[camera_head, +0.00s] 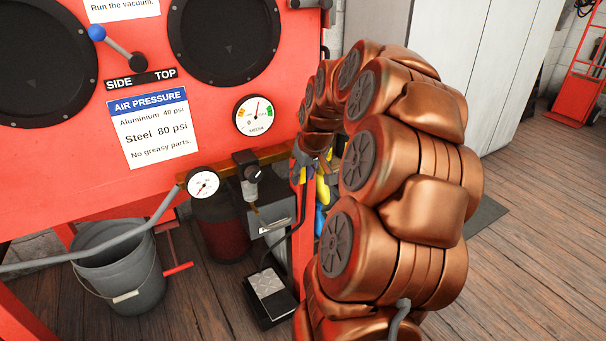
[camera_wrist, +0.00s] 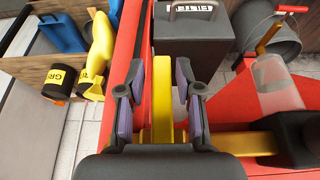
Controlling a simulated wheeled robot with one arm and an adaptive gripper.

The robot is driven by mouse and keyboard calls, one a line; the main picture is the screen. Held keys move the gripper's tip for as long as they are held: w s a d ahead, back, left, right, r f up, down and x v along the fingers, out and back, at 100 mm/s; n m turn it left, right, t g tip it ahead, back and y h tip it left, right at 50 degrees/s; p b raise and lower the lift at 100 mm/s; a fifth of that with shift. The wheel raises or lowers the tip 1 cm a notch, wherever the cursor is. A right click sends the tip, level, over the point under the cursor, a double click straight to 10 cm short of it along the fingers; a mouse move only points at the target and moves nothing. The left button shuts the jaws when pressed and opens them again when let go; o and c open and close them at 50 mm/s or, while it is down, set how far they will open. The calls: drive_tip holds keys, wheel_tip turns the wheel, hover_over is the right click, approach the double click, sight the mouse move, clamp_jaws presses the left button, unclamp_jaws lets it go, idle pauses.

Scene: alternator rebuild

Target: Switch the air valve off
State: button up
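In the wrist view, a yellow lever (camera_wrist: 162,108), which looks like the air valve's handle, points up the picture, across a brass-yellow pipe (camera_wrist: 255,143). My gripper (camera_wrist: 160,78) is open, with its purple-padded fingers on either side of the lever. A gap shows between the lever and the pads on each side. The lever's lower end is partly hidden by my gripper's body. In the head view the brass pipe (camera_head: 279,154) runs along the red cabinet's lower edge to the right, and my copper-coloured arm hides the valve and most of my gripper.
A dark filter box (camera_wrist: 190,42) stands just beyond the fingertips. A pressure gauge (camera_head: 203,184) and a black regulator (camera_head: 251,180) sit along the pipe. A grey bucket (camera_head: 120,265) and a foot pedal (camera_head: 270,296) are on the floor.

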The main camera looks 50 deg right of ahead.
drive_tip(key=shift+o, duration=0.4)
drive_tip(key=v, duration=1.2)
idle(0.3)
drive_tip(key=s+a+r+n+g+y+p, duration=0.1)
drive_tip(key=a+r+p, duration=0.3)
drive_tip(key=a+p, duration=0.5)
drive_tip(key=s+a+r+n+g+y+p, duration=0.15)
drive_tip(key=a+r+p, duration=0.3)
drive_tip(key=a, duration=0.95)
drive_tip(key=s+a+r+g+p, duration=0.1)
drive_tip(key=s+a+r+p, duration=0.1)
drive_tip(key=s+a+p, duration=0.3)
drive_tip(key=s+a+r+n+g+p, duration=0.1)
drive_tip(key=s+a+r+g+p, duration=0.1)
drive_tip(key=s+a+p, duration=0.4)
drive_tip(key=shift+s+r+h+p, duration=0.45)
drive_tip(key=shift+s+p, duration=0.9)
drive_tip(key=shift+s, duration=0.95)
